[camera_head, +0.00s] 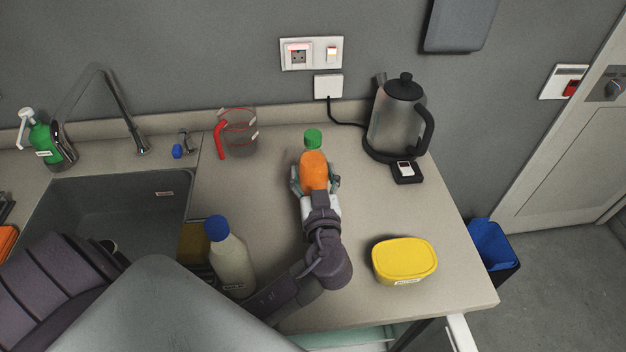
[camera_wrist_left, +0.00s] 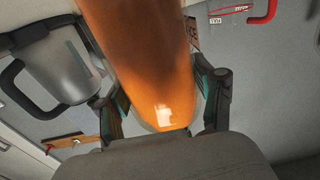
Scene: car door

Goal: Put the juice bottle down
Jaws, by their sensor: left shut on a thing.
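The juice bottle (camera_head: 313,168) is orange with a green cap (camera_head: 313,139). My left gripper (camera_head: 315,184) is shut around it, one finger on each side, over the middle of the counter. In the left wrist view the orange bottle (camera_wrist_left: 150,60) fills the centre between the fingers of my left gripper (camera_wrist_left: 162,102). The bottle's lower part is hidden behind the gripper and wrist in the head view. I cannot tell whether its base touches the counter (camera_head: 260,185). My right gripper is not in view.
A kettle (camera_head: 397,118) stands right of the bottle, a measuring jug (camera_head: 240,140) to its left. A yellow tub (camera_head: 404,260) sits near the front right. A white bottle with a blue cap (camera_head: 230,262) stands by the sink (camera_head: 110,205). Counter beside the held bottle is clear.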

